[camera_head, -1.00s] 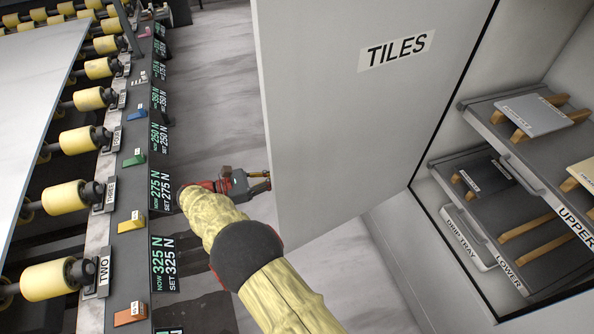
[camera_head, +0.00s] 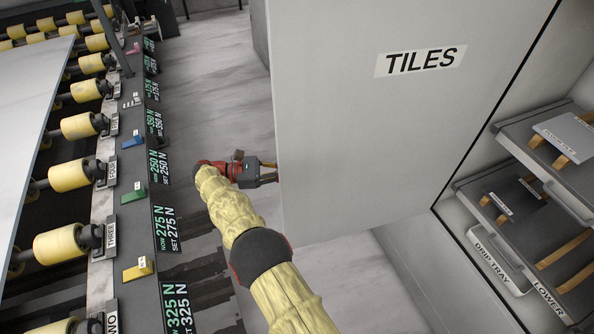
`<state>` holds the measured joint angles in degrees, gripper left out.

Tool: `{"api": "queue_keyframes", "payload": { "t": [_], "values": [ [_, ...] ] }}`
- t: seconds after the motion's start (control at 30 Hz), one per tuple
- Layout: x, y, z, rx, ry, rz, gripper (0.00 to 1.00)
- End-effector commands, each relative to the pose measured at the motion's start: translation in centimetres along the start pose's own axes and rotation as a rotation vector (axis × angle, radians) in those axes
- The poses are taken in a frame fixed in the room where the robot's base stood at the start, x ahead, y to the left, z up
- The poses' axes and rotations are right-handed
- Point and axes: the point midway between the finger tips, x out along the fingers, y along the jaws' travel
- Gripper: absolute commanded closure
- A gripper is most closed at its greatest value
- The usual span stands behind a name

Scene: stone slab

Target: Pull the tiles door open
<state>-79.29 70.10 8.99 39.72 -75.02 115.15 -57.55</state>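The tiles door (camera_head: 380,130) is a large white panel with a black-on-white TILES label. It stands swung out from the cabinet (camera_head: 545,75), whose inside shows at the right. My gripper (camera_head: 272,172) is at the door's left, free edge, with the tips at or just behind that edge. The door hides part of the tips, so I cannot tell whether they touch it or grip anything. No handle shows from this side.
Inside the cabinet are an upper shelf (camera_head: 508,127) with tiles on wooden strips, a lower shelf and a drip tray (camera_head: 486,254). A roller conveyor (camera_head: 75,175) with labelled force displays runs along the left. Grey floor (camera_head: 225,90) is clear between conveyor and door.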

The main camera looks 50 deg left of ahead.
Motion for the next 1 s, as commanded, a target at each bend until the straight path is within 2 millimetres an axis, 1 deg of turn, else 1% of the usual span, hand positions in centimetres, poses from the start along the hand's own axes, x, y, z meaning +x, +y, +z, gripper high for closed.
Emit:
{"api": "queue_keyframes", "payload": {
  "t": [0.03,0.33,0.37,0.47,1.0],
  "values": [
    [-0.24,-0.07,-0.21,-0.004,0.001,0.003,1.0],
    [-0.22,-0.07,-0.18,-0.004,0.0,0.003,1.0],
    [-0.22,-0.07,-0.17,-0.004,0.0,0.003,0.88],
    [-0.19,-0.06,-0.14,-0.003,0.0,0.002,0.83],
    [0.01,-0.11,0.05,-0.001,0.0,0.003,0.83]
  ]
}}
